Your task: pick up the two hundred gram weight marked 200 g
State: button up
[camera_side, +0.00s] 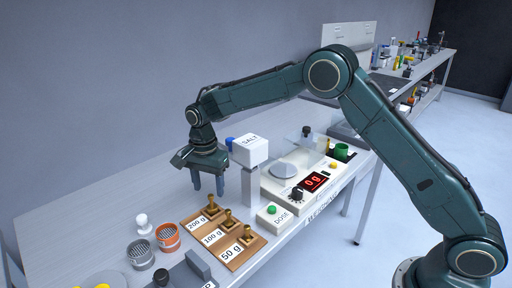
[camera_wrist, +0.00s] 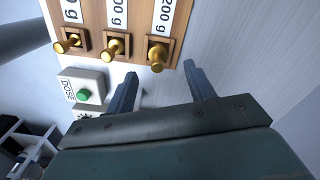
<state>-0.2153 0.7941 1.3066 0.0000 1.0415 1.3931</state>
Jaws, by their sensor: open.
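The 200 g weight (camera_side: 211,203) is a brass knobbed piece standing in a square recess at the far end of a wooden rack (camera_side: 236,262). Its label reads 200 g. In the wrist view the weight (camera_wrist: 157,55) appears just beyond the gap between the fingertips. My gripper (camera_side: 208,191) is open and empty, pointing down behind the rack in the side view. The fingers (camera_wrist: 160,71) also show in the wrist view, spread apart, with nothing between them. Whether they are directly over the weight, I cannot tell.
The 100 g weight (camera_side: 228,215) and 50 g weight (camera_side: 247,235) stand beside it in the rack. A DOSE box with a green button (camera_side: 272,210) and the white SALT hopper (camera_side: 249,150) stand close on the right. Orange (camera_side: 168,237) and grey (camera_side: 140,255) mesh cups stand left.

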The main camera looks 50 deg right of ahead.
aim_at(211, 195)
jog(key=shift+f, duration=0.2)
jog(key=shift+s+f, duration=0.2)
jog(key=shift+f, duration=2.3)
grip_shut()
jog(key=shift+r, duration=0.1)
notch_tip(211, 195, up, 20)
